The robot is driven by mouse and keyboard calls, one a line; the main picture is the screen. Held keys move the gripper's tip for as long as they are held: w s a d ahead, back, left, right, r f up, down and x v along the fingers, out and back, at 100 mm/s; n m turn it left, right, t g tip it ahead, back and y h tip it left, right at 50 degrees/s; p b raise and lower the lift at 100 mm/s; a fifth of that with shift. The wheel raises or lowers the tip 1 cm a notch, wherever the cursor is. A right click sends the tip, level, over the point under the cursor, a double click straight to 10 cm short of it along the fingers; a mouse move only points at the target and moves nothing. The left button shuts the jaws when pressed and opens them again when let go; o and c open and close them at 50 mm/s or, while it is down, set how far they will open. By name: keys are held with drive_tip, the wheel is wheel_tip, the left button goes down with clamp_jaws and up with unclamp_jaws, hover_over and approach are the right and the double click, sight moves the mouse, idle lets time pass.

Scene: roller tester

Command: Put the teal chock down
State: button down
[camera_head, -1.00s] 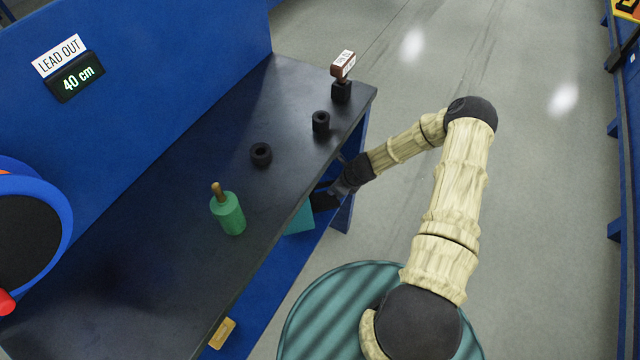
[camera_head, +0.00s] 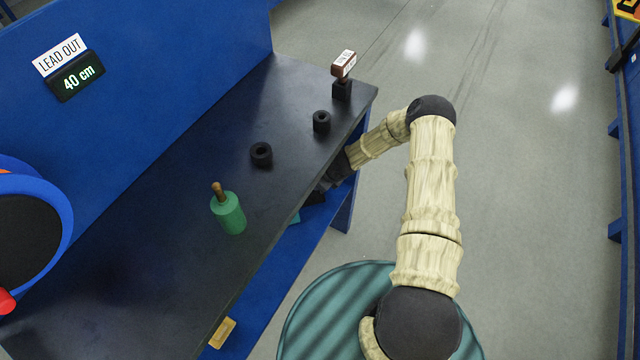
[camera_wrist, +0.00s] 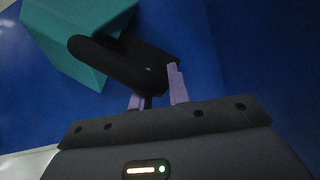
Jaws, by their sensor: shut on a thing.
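The teal chock (camera_wrist: 75,32) is a teal block with a black handle (camera_wrist: 120,65), at the upper left of the wrist view. My gripper (camera_wrist: 158,85), with pale purple fingers, is shut on the handle. In the head view only a small teal part of the chock (camera_head: 295,217) shows below the bench edge. The blue lower shelf (camera_head: 262,272) runs under the bench, and blue surface fills the wrist view behind the chock. My gripper is mostly hidden under the bench top in the head view. I cannot tell whether the chock touches the shelf.
The dark bench top (camera_head: 180,200) overhangs the shelf. On it stand a green bottle-like thing (camera_head: 229,214), two black rings (camera_head: 261,154) and a stamp-like thing in a black holder (camera_head: 342,90). A yellow block (camera_head: 222,333) is at the shelf's near end. Floor at right is clear.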

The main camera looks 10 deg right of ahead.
drive_tip(key=shift+f, duration=0.3)
drive_tip(key=c, duration=1.3)
unclamp_jaws()
drive_tip(key=shift+r, duration=0.1)
drive_tip(key=p+v, duration=0.1)
drive_tip(key=v, duration=1)
drive_tip(key=shift+s+d+r, duration=0.15)
drive_tip(key=shift+r, duration=0.2)
